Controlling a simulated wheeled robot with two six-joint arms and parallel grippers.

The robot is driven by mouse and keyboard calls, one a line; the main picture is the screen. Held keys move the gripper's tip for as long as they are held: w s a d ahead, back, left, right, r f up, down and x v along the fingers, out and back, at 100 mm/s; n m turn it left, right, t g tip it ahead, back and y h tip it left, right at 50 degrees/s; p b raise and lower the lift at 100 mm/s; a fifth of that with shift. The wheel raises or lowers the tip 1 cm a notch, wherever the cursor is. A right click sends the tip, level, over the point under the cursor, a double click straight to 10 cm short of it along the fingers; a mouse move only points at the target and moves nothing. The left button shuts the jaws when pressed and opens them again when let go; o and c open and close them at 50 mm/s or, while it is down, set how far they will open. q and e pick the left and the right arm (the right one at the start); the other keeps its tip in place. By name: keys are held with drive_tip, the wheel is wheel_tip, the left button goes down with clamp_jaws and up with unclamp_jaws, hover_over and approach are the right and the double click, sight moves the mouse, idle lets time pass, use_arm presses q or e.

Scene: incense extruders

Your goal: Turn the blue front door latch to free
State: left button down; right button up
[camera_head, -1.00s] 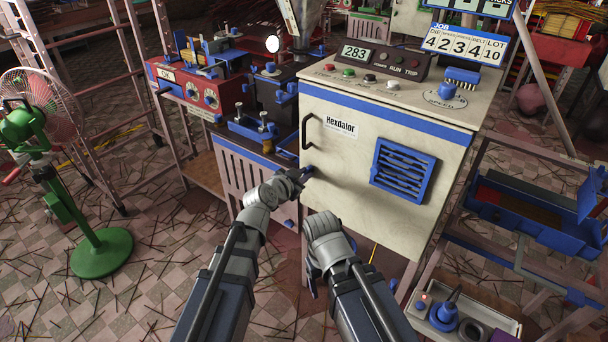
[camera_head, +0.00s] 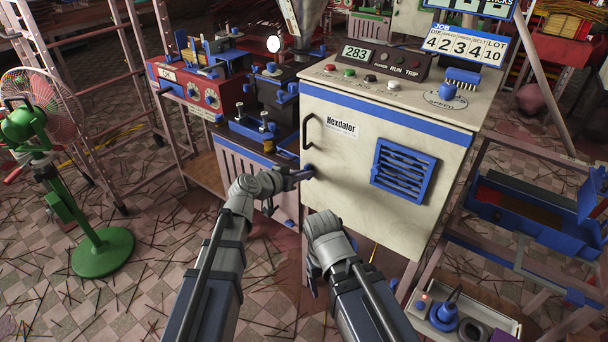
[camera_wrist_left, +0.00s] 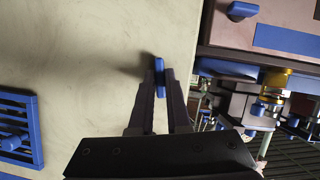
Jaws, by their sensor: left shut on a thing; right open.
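The blue front door latch (camera_wrist_left: 159,68) shows between my left gripper's fingertips in the left wrist view, against the cream cabinet door (camera_wrist_left: 100,60). In the head view the latch (camera_head: 309,170) is at the left edge of the door, below the black handle (camera_head: 306,132), and mostly hidden by the gripper. My left gripper (camera_head: 298,176) is shut on the latch, reaching it from the left. Part of the latch sticks out past the fingertips. My right gripper (camera_head: 313,285) hangs low in front of the cabinet, clear of the door; its fingers are mostly hidden by its wrist.
A blue louvred vent (camera_head: 403,171) is on the door to the right of the latch. A red and blue machine (camera_head: 200,92) stands left of the cabinet. A tray with a blue funnel-like part (camera_head: 444,316) is low at the right.

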use_arm(q)
drive_tip(key=shift+w+a+f+n+g+h+b, duration=0.1)
drive_tip(key=shift+n+g+h+b, duration=0.15)
drive_tip(key=shift+n+h+b, duration=0.65)
drive_tip(key=shift+f+n+g+h+b, duration=0.1)
drive_tip(key=shift+n+g+h+b, duration=0.25)
drive_tip(key=shift+n, duration=1.05)
drive_tip(key=shift+r+h, duration=0.1)
drive_tip(key=shift+h, duration=0.15)
drive_tip(key=c, duration=0.9)
unclamp_jaws()
drive_tip(key=shift+a, duration=0.1)
drive_tip(key=p+v, duration=0.2)
drive_tip(key=v, duration=0.5)
drive_tip(key=shift+s+a+r, duration=0.1)
drive_tip(key=shift+s+a, duration=0.1)
drive_tip(key=shift+a, duration=0.05)
